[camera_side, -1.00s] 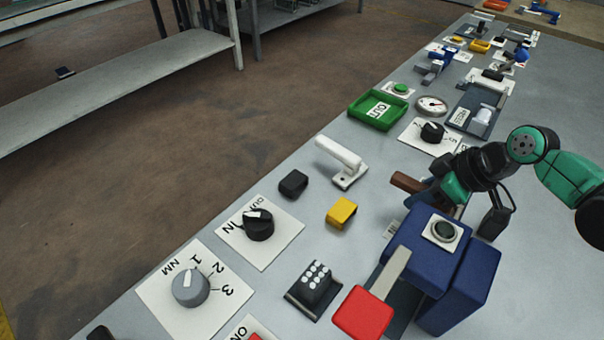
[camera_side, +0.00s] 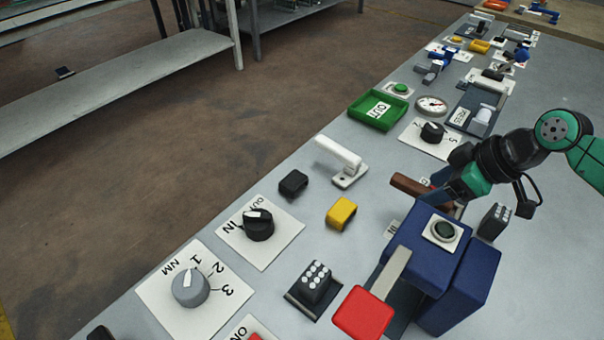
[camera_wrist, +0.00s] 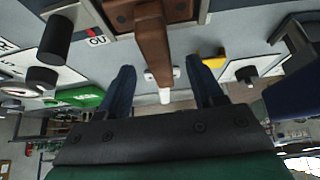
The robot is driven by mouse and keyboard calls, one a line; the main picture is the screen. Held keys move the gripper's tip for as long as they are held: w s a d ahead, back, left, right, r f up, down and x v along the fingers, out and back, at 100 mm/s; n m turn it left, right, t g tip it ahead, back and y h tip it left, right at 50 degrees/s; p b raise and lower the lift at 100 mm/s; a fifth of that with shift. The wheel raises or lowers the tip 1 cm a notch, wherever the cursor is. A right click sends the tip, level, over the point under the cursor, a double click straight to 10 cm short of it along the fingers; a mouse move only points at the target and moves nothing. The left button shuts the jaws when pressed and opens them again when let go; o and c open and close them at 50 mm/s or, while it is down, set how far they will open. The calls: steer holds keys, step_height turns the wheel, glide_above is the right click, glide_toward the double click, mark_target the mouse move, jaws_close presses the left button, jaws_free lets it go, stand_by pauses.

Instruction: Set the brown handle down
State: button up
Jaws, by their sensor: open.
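The brown handle (camera_side: 408,184) shows in the side view just left of my gripper, beside the blue press-like block. In the wrist view the handle (camera_wrist: 152,45) runs down from a grey and brown mount at the top toward the gap between my fingers. My gripper (camera_wrist: 165,85) has its two blue fingers spread wide, one on each side of the handle's line, touching nothing that I can see. In the side view my gripper (camera_side: 452,190) is partly hidden behind the blue block, and so is the handle's base.
The blue block (camera_side: 424,240) with a dark green button stands close in front of my gripper. A white lever handle (camera_side: 342,160), a yellow block (camera_side: 341,213) and a black block (camera_side: 293,183) lie to the left. A green tray (camera_side: 378,109) sits farther back.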

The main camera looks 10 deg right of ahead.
steer(key=v, duration=0.9)
steer(key=s+d+m+t+h, duration=0.2)
steer(key=d+m+t+h, duration=0.1)
steer(key=d+m, duration=0.5)
steer(key=shift+s+m+h, duration=0.4)
steer(key=shift+m+h, duration=0.1)
steer(key=shift+h, duration=0.1)
